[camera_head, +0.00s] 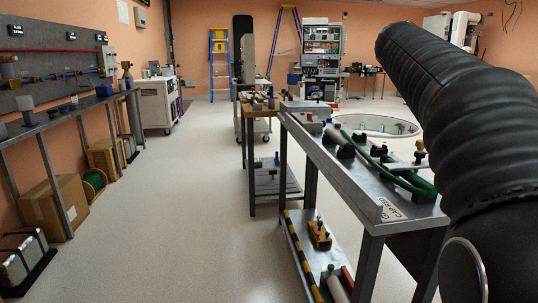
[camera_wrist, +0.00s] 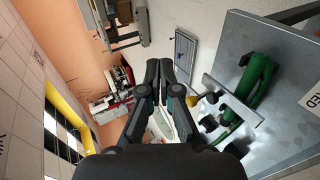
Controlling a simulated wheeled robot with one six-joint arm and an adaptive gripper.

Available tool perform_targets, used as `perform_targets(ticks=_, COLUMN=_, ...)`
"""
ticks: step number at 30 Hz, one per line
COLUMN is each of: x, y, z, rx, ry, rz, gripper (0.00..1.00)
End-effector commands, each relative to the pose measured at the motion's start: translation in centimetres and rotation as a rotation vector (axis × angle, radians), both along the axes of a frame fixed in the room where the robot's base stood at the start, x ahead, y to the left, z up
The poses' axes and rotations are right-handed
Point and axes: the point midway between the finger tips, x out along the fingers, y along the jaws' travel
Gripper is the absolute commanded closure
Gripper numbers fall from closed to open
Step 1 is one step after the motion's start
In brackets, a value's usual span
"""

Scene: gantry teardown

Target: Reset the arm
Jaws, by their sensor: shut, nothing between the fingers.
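My arm (camera_head: 445,105) shows as a thick black ribbed sleeve at the right of the head view, raised above the metal bench. My gripper is outside the head view. In the wrist view my gripper (camera_wrist: 165,70) has its two black fingers together, with nothing between them. The wrist view is tilted, with the bench at its right. The gripper appears apart from the bench and the things on it.
The metal bench (camera_head: 345,180) bears a green hose (camera_head: 405,178) and fittings, with a lower shelf beneath. A wall-side bench (camera_head: 60,118) has boxes under it. A round floor opening (camera_head: 375,125) lies behind. The left aisle floor (camera_head: 165,200) is clear.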

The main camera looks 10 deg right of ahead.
Motion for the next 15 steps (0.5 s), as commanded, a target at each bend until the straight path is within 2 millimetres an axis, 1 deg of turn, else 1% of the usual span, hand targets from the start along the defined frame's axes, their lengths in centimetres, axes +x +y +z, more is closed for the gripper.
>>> perform_targets(ticks=1, x=-0.2, y=0.8, z=-0.4, rx=0.015, ry=-0.009, rz=0.015, gripper=1.00)
perform_targets(ticks=8, x=-1.0, y=4.3, z=-3.5, rx=0.116, ry=-0.055, rz=0.086, gripper=1.00)
perform_targets(ticks=11, x=-1.7, y=6.3, z=-5.5, rx=0.176, ry=-0.081, rz=0.120, gripper=1.00)
perform_targets(ticks=14, x=-2.8, y=9.1, z=-8.1, rx=0.259, ry=-0.114, rz=0.159, gripper=1.00)
perform_targets(ticks=15, x=-3.4, y=10.4, z=-9.4, rx=0.299, ry=-0.130, rz=0.176, gripper=1.00)
